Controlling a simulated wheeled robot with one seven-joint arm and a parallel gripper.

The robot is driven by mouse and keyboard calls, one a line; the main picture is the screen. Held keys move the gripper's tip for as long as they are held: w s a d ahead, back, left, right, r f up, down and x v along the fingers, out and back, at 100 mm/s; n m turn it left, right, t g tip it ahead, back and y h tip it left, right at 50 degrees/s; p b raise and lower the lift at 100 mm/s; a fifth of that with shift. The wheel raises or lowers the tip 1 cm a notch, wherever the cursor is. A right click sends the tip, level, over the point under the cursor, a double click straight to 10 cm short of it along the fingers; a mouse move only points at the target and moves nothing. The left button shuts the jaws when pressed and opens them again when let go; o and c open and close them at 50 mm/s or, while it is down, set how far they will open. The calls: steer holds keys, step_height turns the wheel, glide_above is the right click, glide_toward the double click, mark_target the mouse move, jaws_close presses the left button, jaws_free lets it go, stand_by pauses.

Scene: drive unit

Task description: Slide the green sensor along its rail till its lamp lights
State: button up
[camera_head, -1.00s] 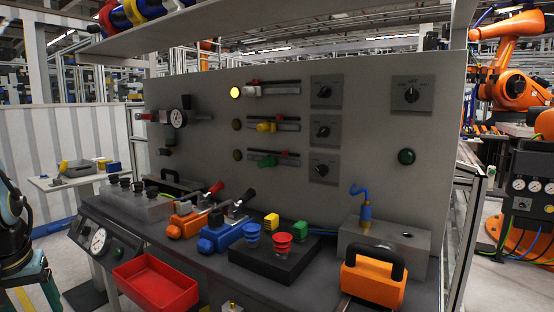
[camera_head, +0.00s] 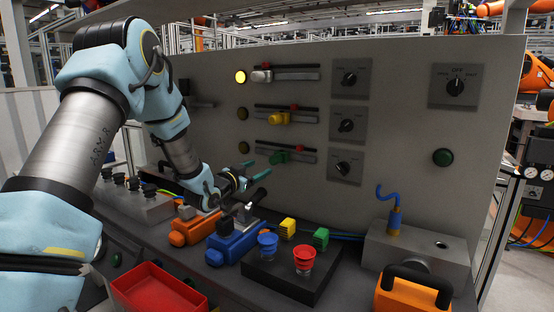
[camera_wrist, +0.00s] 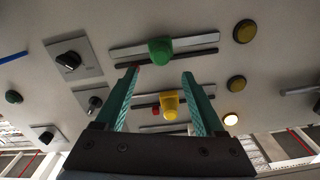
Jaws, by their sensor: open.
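The green sensor (camera_head: 279,157) sits on the lowest of three short rails (camera_head: 307,157) on the grey panel, left of a red mark (camera_head: 295,148). Its round lamp (camera_head: 243,147), left of the rail, is dark. In the wrist view the green sensor (camera_wrist: 160,50) shows ahead of my fingertips, on its rail (camera_wrist: 200,40), with its dark lamp (camera_wrist: 245,31) to the right. My gripper (camera_wrist: 160,74) is open and empty, its teal fingers spread wider than the sensor. In the head view my gripper (camera_head: 258,168) is left of and a little below the sensor.
The yellow sensor (camera_head: 279,118) is on the rail above, its lamp (camera_head: 242,113) dark. The top sensor (camera_head: 262,75) is grey, with a lit lamp (camera_head: 240,77). Dial switches (camera_head: 346,126) stand right of the rails. Orange (camera_head: 193,230) and blue (camera_head: 232,241) lever units stand below my gripper.

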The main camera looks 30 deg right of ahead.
mark_target(272, 161)
steer(key=p+x, duration=0.3)
steer(key=x, duration=0.6)
steer(key=shift+w+d, duration=0.2)
steer(key=shift+d, duration=0.05)
jaws_close()
stand_by(1.0)
